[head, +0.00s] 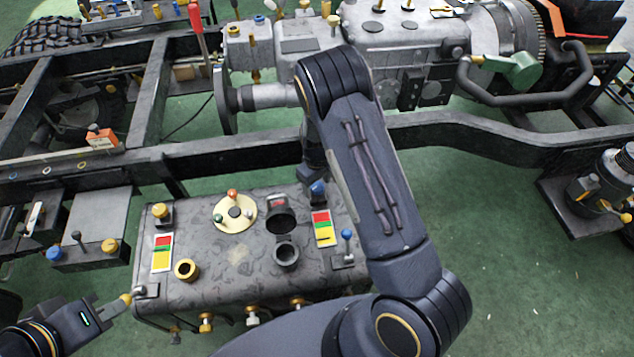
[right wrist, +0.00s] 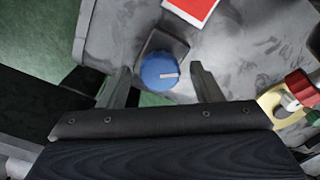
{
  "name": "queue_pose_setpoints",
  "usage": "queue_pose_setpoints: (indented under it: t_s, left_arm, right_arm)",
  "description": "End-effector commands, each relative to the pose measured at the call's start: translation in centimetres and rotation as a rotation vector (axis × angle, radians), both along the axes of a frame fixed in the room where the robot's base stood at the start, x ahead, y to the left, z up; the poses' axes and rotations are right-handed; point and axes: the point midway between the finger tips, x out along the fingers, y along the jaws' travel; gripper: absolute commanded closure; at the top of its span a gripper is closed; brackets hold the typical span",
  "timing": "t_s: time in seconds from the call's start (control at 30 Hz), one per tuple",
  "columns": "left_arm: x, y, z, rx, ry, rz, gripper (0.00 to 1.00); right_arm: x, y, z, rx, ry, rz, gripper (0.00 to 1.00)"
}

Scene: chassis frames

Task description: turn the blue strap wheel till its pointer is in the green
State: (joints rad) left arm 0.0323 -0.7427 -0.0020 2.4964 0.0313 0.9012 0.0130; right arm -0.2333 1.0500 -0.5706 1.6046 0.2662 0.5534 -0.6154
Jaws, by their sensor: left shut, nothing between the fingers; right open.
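The blue strap wheel (right wrist: 160,72) is a round knob on a dark mount, with a pale pointer mark aimed right in the right wrist view. In the head view it shows as a small blue shape (head: 318,188) at the tank's back edge, partly hidden by my right arm. My right gripper (right wrist: 159,68) is open, its fingers either side of the wheel; contact cannot be told. A red, green and yellow plate (head: 323,228) lies near the wheel; only a red patch (right wrist: 192,8) shows in the wrist view. My left gripper (head: 98,308) is shut and empty, left of the tank.
The grey tank (head: 215,268) carries a cream dial (head: 235,214), a second colour plate (head: 163,252), dark ports and a blue-topped lever (head: 347,235). Chassis rails (head: 500,143) and the gearbox (head: 400,45) lie behind. Green floor is free at right.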

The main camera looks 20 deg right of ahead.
Motion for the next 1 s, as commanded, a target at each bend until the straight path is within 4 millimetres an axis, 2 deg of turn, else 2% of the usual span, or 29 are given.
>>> queue_pose_setpoints:
  t_s: [0.17, 0.5, 0.53, 0.77, 1.0]
  left_arm:
    - [0.00, 0.00, 0.00, 0.000, 0.000, 0.000, 1.00]
    - [0.00, 0.00, 0.00, 0.000, 0.000, 0.000, 1.00]
    - [0.00, 0.00, 0.00, 0.000, 0.000, 0.000, 1.00]
    - [0.00, 0.00, -0.18, 0.000, 0.000, 0.000, 1.00]
    - [0.00, -0.01, -0.83, 0.000, 0.000, 0.000, 1.00]
  right_arm:
    - [0.00, 0.00, -0.01, 0.000, 0.000, 0.000, 0.41]
    - [-0.03, -0.02, 0.01, 0.000, 0.001, 0.000, 0.84]
    - [-0.03, -0.02, 0.01, 0.000, 0.001, 0.000, 0.86]
    - [-0.03, -0.02, -0.04, 0.000, 0.001, -0.026, 0.86]
    - [-0.03, -0.04, -0.13, -0.001, 0.001, -0.147, 0.86]
